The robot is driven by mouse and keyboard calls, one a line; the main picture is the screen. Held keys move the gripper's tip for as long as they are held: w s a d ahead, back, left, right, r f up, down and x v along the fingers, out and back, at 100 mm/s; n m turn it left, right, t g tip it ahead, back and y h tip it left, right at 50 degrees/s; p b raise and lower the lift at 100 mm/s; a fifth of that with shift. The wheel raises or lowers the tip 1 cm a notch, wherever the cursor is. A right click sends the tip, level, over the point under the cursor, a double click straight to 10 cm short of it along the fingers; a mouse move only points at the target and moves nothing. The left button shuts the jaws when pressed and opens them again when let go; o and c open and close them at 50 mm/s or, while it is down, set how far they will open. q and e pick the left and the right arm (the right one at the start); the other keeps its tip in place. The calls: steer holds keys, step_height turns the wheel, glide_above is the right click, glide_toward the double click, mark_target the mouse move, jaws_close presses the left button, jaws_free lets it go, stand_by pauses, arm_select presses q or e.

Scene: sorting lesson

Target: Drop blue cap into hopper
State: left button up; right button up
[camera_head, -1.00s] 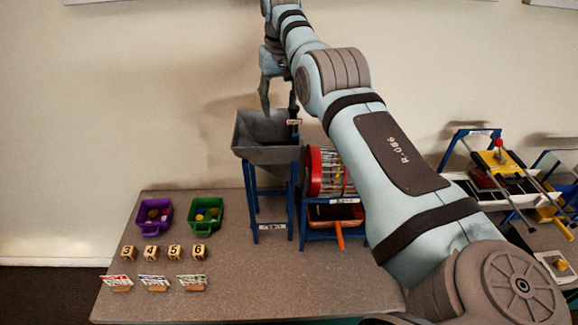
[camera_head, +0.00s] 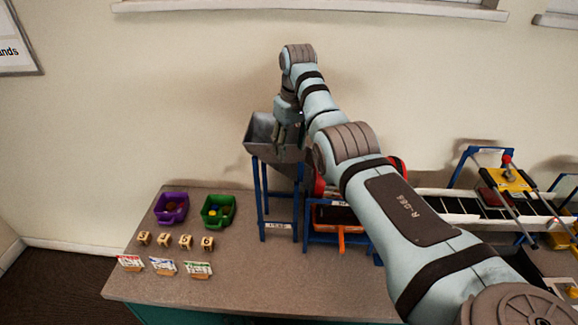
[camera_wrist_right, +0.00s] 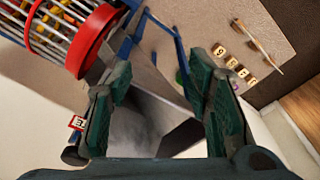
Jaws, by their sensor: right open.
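The grey hopper (camera_head: 260,130) stands on a blue frame at the back of the table. My right gripper (camera_head: 282,145) is over the hopper's right part, with its fingers pointing down. In the right wrist view its two dark green fingers (camera_wrist_right: 160,80) are spread with nothing between them, and the hopper's grey wall (camera_wrist_right: 130,135) shows behind them. I cannot make out a blue cap in the hopper. My left gripper is out of view.
A purple bin (camera_head: 183,199) stands left of the green one, with numbered blocks (camera_head: 186,242) and small cards (camera_head: 163,266) in front. A red-rimmed drum (camera_wrist_right: 92,40) is beside the hopper. A conveyor (camera_head: 450,206) lies to the right.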

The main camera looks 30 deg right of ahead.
steer(key=s+a+f+n+y+b, duration=0.1)
steer(key=s+a+f+n+b, duration=0.2)
steer(key=a+f+n, duration=0.8)
steer(key=s+a+f, duration=0.2)
steer(key=a+f, duration=0.4)
steer(key=shift+f+n, duration=0.3)
steer(key=shift+f, duration=0.1)
steer(key=shift+s+f, duration=0.1)
steer(key=shift+s, duration=0.05)
